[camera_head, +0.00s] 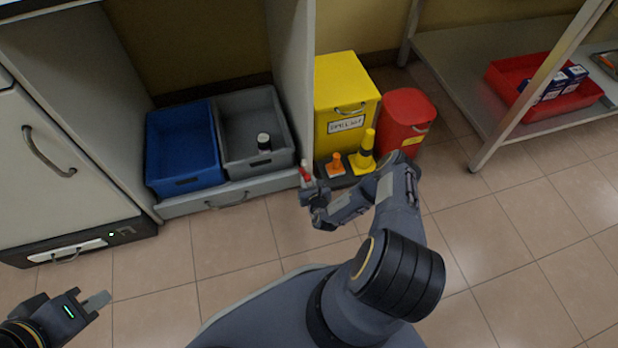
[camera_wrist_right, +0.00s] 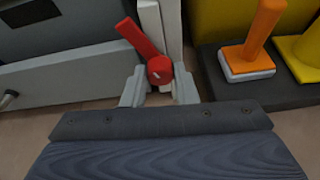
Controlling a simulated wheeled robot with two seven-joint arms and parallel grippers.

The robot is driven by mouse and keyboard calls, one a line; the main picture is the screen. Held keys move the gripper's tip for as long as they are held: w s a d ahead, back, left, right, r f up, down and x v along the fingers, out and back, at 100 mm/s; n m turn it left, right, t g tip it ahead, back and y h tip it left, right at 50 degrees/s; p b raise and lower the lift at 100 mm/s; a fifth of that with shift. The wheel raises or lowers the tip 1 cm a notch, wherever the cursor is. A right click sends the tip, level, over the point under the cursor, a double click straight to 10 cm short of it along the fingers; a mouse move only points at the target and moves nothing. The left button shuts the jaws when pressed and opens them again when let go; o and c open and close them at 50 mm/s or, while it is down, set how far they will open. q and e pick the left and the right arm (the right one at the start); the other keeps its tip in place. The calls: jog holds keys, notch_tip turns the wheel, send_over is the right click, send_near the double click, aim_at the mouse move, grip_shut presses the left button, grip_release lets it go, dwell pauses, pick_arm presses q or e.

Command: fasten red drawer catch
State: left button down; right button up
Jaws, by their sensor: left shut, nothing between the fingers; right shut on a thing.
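The red drawer catch (camera_head: 305,173) is at the right end of the low drawer (camera_head: 180,208), by the cabinet's side panel. In the right wrist view the catch (camera_wrist_right: 140,40) has a round red hub, and its lever points up and to the left. My right gripper (camera_head: 308,186) is shut on the catch; its light grey fingers (camera_wrist_right: 160,84) stand on both sides of the hub. The drawer front also shows in the wrist view (camera_wrist_right: 75,78). My left gripper (camera_head: 97,301) is shut and empty at the lower left, far from the drawer.
A blue bin (camera_head: 184,184) and a grey bin (camera_head: 238,162) with a small dark-capped bottle (camera_head: 264,143) sit above the drawer front.

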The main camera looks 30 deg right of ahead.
jog(key=shift+a+r+n+h+p, duration=0.1)
jog(key=shift+a+n+h+p, duration=0.05)
jog(key=shift+n+h+p, duration=0.75)
jog(key=n, duration=0.1)
jog(key=n+h, duration=0.1)
jog(key=shift+a+f+n, duration=0.1)
jog(key=shift+f+n, duration=0.1)
jog(key=shift+n, duration=0.1)
jog(key=shift+f+n+h, duration=0.1)
jog(key=shift+n+h, duration=0.5)
jog(key=shift+n, duration=0.1)
jog(key=shift+f+n+h+b, duration=0.1)
jog(key=shift+n+h+b, duration=0.3)
jog(key=shift+n, duration=0.2)
jog(key=shift+n+h+b, duration=0.6)
jog(key=shift+n+b, duration=0.4)
jog(key=shift+n, duration=0.3)
jog(key=shift+t, duration=0.3)
jog(key=o, duration=1)
jog(key=shift+a, duration=0.1)
